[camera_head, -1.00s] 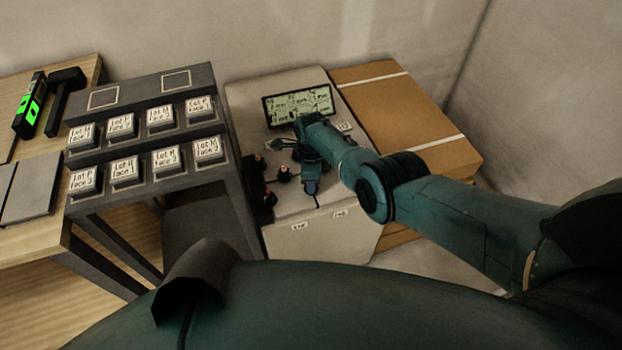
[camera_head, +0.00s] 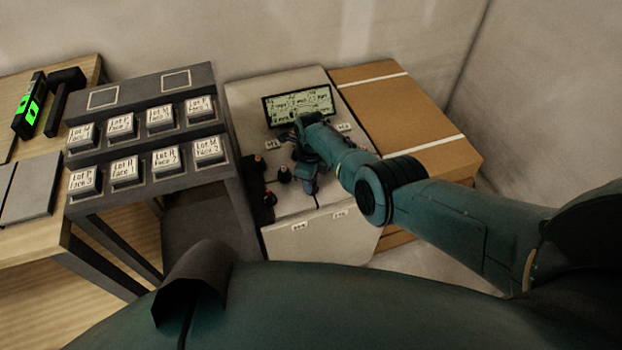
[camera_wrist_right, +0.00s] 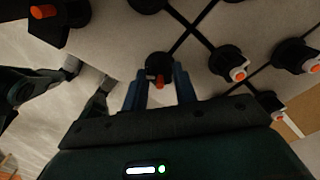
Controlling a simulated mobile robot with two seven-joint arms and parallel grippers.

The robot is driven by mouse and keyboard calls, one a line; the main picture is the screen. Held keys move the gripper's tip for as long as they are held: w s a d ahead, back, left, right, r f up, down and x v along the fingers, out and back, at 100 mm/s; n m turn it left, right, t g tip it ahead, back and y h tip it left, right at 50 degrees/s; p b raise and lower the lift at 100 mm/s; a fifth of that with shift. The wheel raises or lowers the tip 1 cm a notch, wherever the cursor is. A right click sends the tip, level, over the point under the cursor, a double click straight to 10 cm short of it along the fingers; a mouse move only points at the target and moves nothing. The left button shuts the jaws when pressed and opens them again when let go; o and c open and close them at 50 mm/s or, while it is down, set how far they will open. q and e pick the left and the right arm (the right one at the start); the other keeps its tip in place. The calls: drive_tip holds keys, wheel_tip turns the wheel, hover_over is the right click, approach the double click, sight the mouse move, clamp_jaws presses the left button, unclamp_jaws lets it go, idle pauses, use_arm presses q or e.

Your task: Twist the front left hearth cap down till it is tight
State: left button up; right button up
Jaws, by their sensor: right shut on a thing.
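The hearth is a pale slab (camera_head: 232,95) with black round caps on top. In the right wrist view, one cap (camera_wrist_right: 159,66) with a red mark sits between the two blue fingers of my right gripper (camera_wrist_right: 160,88), which is shut on it. In the head view my right gripper (camera_head: 308,186) is low over the front part of the slab, and its wrist hides the cap it holds. Other caps with orange-and-white marks stand in the right wrist view, one (camera_wrist_right: 230,65) to the right and another (camera_wrist_right: 292,56) farther right.
Black knobs with orange tips (camera_head: 284,174) stand left of my right gripper. A lit display (camera_head: 298,104) is at the slab's back. A dark rack (camera_head: 150,87) of labelled blocks stands left, and a brown box (camera_head: 400,110) lies right. Dark strips join the caps.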

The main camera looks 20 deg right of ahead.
drive_tip(key=shift+d, duration=0.1)
drive_tip(key=o, duration=1)
drive_tip(key=shift+r, duration=0.1)
drive_tip(key=shift+r+p, duration=0.3)
use_arm(q)
drive_tip(key=r+p, duration=0.1)
drive_tip(key=p, duration=0.1)
drive_tip(key=r+m+p, duration=0.1)
drive_tip(key=p, duration=0.1)
drive_tip(key=a+r+p, duration=0.1)
drive_tip(key=p, duration=0.1)
drive_tip(key=shift+s+r+g+y, duration=0.3)
drive_tip(key=shift+y, duration=0.1)
use_arm(e)
wheel_tip(320, 180, up, 12)
drive_tip(key=shift+r, duration=0.25)
use_arm(q)
drive_tip(key=shift+r, duration=0.1)
drive_tip(key=shift+w, duration=0.1)
